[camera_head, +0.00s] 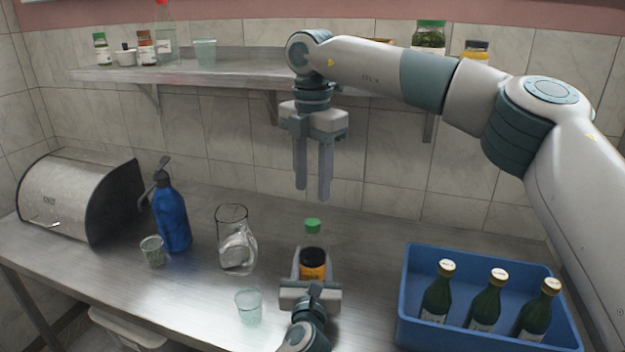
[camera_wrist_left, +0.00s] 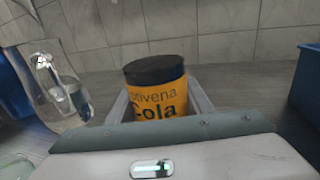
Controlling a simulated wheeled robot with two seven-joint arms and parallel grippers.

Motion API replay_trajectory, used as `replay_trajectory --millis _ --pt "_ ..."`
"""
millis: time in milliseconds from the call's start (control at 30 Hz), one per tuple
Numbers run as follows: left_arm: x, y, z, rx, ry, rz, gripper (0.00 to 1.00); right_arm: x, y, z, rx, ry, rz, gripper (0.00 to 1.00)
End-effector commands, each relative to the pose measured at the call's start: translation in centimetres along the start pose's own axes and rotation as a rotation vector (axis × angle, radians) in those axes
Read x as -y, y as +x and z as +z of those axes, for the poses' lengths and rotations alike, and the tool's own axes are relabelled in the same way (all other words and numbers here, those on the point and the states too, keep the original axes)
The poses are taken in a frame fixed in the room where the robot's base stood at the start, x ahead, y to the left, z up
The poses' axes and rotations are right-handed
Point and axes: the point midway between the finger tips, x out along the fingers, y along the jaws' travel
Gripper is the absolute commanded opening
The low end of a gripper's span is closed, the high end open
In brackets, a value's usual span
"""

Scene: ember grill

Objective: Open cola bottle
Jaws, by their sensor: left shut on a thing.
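The cola bottle (camera_head: 313,264) stands upright at the front middle of the counter, with an orange label and a dark upper part. It also shows in the left wrist view (camera_wrist_left: 158,100), where the label reads Cola. A green cap (camera_head: 313,226) shows above the dark part in the head view; I cannot make out the neck between them. My left gripper (camera_head: 312,277) is shut around the bottle at label height. My right gripper (camera_head: 312,197) points down above the cap, its two fingers apart and empty, not touching the bottle.
A glass pitcher (camera_head: 236,243), a blue spray bottle (camera_head: 172,218) and two glasses (camera_head: 249,306) (camera_head: 152,250) stand left of the bottle. A bread box (camera_head: 75,195) is farther left. A blue crate (camera_head: 405,290) with green bottles is on the right. A wall shelf (camera_head: 250,68) is behind.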

Motion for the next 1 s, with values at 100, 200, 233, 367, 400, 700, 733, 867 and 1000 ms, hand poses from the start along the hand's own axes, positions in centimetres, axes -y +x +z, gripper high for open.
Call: replay_trajectory --millis 100,200,233,367,400,700,733,867,1000 --pt "0.0 -0.03 -0.12 -0.002 0.001 0.0 0.0 0.01 0.01 0.01 0.0 0.177 0.0 0.4" --pt "0.0 -0.03 -0.12 -0.002 0.001 0.0 0.0 0.01 0.01 0.01 0.0 0.326 0.0 0.4" --pt "0.0 -0.03 -0.12 -0.002 0.001 0.0 0.0 0.01 0.01 0.01 0.0 0.368 0.0 0.4" --pt "0.0 -0.03 -0.13 -0.002 0.001 0.0 0.0 0.01 0.01 0.01 0.0 0.532 0.0 0.4" --pt "0.0 -0.03 -0.13 -0.002 0.001 0.0 0.0 0.01 0.01 0.01 0.0 0.574 0.0 0.4" --pt "0.0 -0.03 -0.14 -0.002 0.001 0.0 0.0 0.01 0.01 0.02 0.0 0.729 0.0 0.4" --pt "0.0 -0.03 -0.14 -0.002 0.001 0.0 0.0 0.01 0.01 0.02 0.0 0.732 0.0 0.4" --pt "0.0 -0.03 -0.14 -0.002 0.001 0.0 0.0 0.0 0.01 0.01 0.0 0.734 0.0 0.4" --pt "0.0 -0.03 -0.14 -0.002 0.001 0.0 0.0 0.0 0.02 0.01 0.0 0.732 0.0 0.4"
